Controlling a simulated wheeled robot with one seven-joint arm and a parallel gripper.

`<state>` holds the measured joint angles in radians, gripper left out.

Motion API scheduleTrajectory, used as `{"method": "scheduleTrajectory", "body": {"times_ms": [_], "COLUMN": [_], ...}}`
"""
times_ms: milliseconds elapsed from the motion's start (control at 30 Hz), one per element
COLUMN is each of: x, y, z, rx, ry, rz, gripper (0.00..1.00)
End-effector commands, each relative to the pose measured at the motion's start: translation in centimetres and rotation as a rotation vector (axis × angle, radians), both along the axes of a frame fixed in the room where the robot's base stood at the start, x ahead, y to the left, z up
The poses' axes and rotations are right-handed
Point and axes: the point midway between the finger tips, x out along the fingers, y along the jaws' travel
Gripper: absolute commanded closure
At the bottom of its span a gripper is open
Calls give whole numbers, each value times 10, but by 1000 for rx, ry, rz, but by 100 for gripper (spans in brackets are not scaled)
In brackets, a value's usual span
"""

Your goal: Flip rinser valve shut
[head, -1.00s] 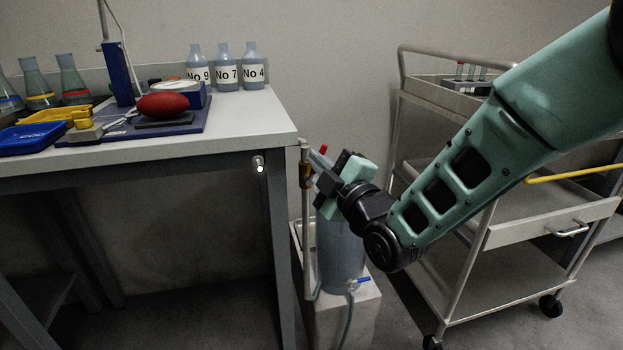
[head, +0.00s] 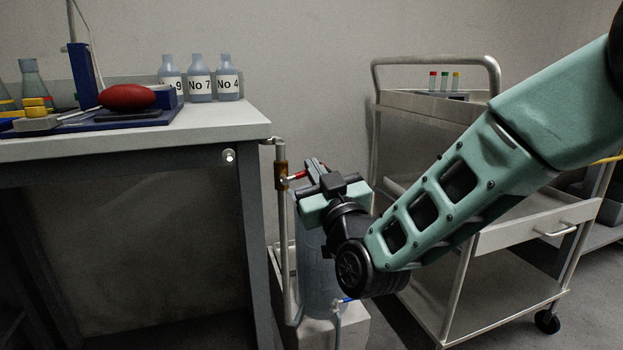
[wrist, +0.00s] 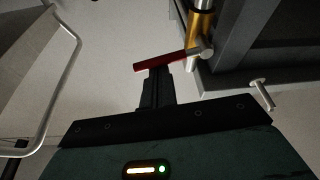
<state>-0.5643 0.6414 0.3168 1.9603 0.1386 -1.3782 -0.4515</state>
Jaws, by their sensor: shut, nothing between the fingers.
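A brass valve (head: 281,176) sits on an upright pipe beside the bench's right leg. Its red lever (head: 297,176) points right, nearly level, toward my gripper. In the wrist view the red lever (wrist: 158,61) runs left from the brass body (wrist: 201,24), across the front of my fingers. My gripper (head: 314,168) is shut and empty, with its fingertips just right of the lever. In the wrist view my fingertips (wrist: 157,72) meet the lever's outline; I cannot tell whether they touch it.
A grey cylinder (head: 318,262) with a blue-handled tap (head: 345,300) stands below my gripper. The bench (head: 130,145) is at left, with bottles (head: 200,85) on it. A trolley (head: 480,245) stands behind my arm at right.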

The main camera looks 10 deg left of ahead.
Motion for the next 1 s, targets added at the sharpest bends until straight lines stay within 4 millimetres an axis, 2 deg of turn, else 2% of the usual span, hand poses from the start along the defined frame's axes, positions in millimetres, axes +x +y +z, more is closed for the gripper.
{"method": "scheduleTrajectory", "body": {"times_ms": [133, 1000], "x": [1, 2], "y": [-2, -3], "z": [-7, -12], "rx": [78, 70], "ry": [48, 44], "rz": [-2, 0], "gripper": [100, 100]}}
